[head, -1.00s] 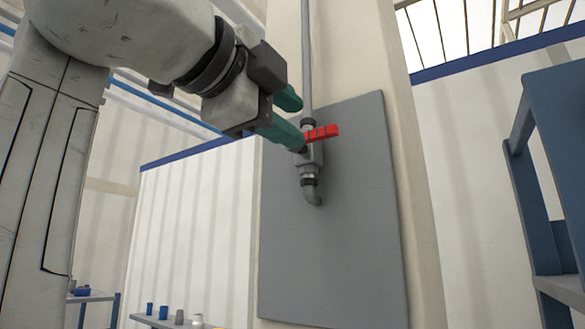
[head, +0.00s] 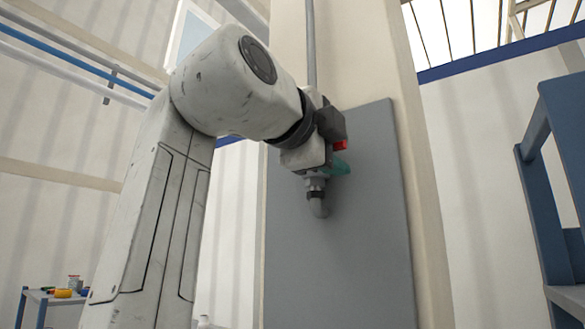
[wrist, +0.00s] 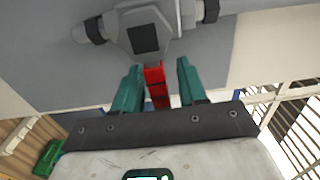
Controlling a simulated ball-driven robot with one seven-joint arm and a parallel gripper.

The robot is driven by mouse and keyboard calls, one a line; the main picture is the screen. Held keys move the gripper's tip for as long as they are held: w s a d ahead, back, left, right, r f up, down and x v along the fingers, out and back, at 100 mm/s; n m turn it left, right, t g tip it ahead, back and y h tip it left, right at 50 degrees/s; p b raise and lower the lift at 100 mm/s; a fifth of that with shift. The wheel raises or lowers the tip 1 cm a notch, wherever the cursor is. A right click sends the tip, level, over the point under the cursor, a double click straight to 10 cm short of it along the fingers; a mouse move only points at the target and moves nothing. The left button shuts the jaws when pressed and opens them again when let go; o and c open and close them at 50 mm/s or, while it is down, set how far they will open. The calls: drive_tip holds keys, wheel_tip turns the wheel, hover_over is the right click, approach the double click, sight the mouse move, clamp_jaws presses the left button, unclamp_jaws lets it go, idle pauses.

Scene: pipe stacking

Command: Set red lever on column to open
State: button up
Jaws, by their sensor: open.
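The red lever (wrist: 156,88) lies between the two green fingers of my gripper (wrist: 158,88) in the wrist view. The fingers stand apart, with a gap to the lever on each side that looks wider on the right. In the head view only the red end of the lever (head: 341,145) shows beside my gripper (head: 338,166); the rest is hidden. The lever joins a grey valve body (wrist: 145,38) on a pipe (head: 312,60) that runs down the column.
A grey panel (head: 345,260) backs the valve on the column (head: 405,60). A blue shelf frame (head: 535,160) stands at the right. A small table (head: 45,297) with several items is at the lower left. Free room lies between column and shelf.

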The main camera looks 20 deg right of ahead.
drive_tip(key=shift+c, duration=0.3)
clamp_jaws()
drive_tip(key=shift+f, duration=0.1)
